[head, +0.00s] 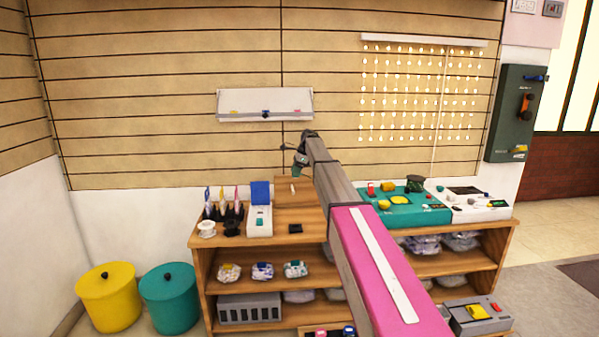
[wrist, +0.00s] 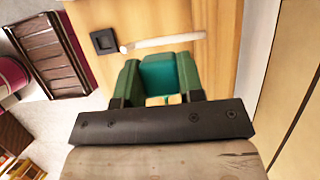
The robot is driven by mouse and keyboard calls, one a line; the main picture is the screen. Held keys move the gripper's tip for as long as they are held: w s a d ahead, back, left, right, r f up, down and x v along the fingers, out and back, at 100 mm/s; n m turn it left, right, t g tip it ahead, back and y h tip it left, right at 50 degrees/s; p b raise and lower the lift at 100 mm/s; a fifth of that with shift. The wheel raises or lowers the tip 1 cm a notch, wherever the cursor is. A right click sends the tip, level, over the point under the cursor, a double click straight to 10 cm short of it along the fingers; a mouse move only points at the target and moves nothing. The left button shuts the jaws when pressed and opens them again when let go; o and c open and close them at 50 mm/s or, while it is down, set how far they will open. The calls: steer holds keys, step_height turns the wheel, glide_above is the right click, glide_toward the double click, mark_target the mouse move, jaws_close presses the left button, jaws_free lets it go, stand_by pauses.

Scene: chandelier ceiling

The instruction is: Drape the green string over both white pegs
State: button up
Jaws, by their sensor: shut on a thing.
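My gripper (head: 300,163) is in front of the slatted wall, above the back of the shelf unit. In the wrist view its green fingers (wrist: 162,82) are closed around a teal-green piece (wrist: 166,76). A small white rod (head: 292,187) also shows below my gripper in the head view. I cannot make out a second white peg for certain.
A black square (wrist: 104,41) is beside the rod. The wooden shelf unit (head: 204,270) carries spools, bottles and a teal-topped device (head: 405,208). A white wall ledge (head: 265,104) is above left. Yellow (head: 108,298) and teal (head: 168,300) bins stand left.

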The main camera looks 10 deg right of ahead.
steer(key=a+f, duration=0.1)
steer(key=a, duration=0.6)
steer(key=shift+f, duration=0.1)
stand_by(0.5)
steer(key=s+a+f, duration=0.3)
steer(key=s+f, duration=0.1)
steer(key=f, duration=0.3)
steer(key=shift+f, duration=0.2)
